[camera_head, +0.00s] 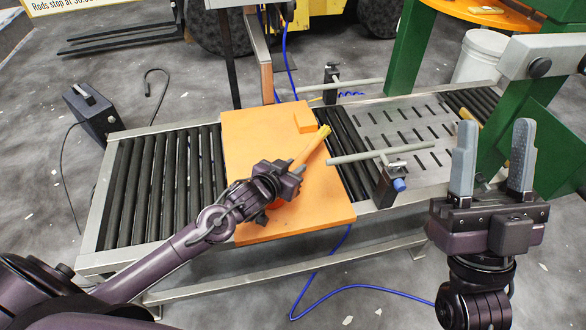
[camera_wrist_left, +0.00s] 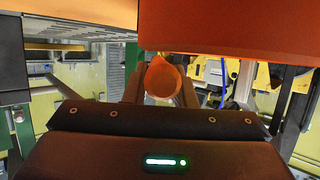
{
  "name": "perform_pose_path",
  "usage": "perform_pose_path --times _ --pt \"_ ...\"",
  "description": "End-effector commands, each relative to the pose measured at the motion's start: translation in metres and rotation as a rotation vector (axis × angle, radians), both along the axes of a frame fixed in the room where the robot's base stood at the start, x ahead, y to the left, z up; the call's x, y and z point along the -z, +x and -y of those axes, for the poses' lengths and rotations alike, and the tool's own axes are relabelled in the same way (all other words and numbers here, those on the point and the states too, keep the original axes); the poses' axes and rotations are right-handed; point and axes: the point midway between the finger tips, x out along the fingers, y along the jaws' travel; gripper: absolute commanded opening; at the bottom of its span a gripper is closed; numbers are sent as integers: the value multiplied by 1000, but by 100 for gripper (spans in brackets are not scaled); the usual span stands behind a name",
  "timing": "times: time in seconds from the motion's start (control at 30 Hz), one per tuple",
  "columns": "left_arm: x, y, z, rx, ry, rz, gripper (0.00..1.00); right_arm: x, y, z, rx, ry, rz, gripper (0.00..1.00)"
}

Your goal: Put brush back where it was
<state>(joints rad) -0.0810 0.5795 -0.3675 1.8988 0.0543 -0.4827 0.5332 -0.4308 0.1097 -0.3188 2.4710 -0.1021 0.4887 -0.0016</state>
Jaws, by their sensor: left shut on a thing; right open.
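The brush (camera_head: 313,147) has an orange handle and a yellow bristle end. My left gripper (camera_head: 296,172) is shut on its handle, over the orange board. The bristle end points up and right in the head view, towards the board's right edge. In the left wrist view the round orange handle end (camera_wrist_left: 163,82) shows between the fingers. The gripper hides part of the handle, and I cannot tell whether the brush touches the board. My right gripper (camera_head: 494,130) is open and empty at the right, fingers pointing up.
The orange board (camera_head: 250,140) lies across a roller conveyor (camera_head: 150,185), with a small orange block (camera_head: 304,118) at its back. A grey rod (camera_head: 380,154) on a blue-knobbed clamp (camera_head: 398,185) juts towards the board's right edge. A green frame (camera_head: 410,50) and white bucket (camera_head: 480,57) stand behind right.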

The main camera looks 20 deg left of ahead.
Motion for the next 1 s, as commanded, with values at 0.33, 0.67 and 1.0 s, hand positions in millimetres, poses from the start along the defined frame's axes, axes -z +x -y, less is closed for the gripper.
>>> perform_pose_path --times 0.33,0.67,1.0 --pt "2 0 0 0 -1 0 1 -1 -1 1 0 3 7 49" --pt "11 0 0 1 -1 0 26 -4 -4 2 1 11 27 49" --pt "10 0 0 0 0 0 46 -4 -4 2 1 11 27 49"
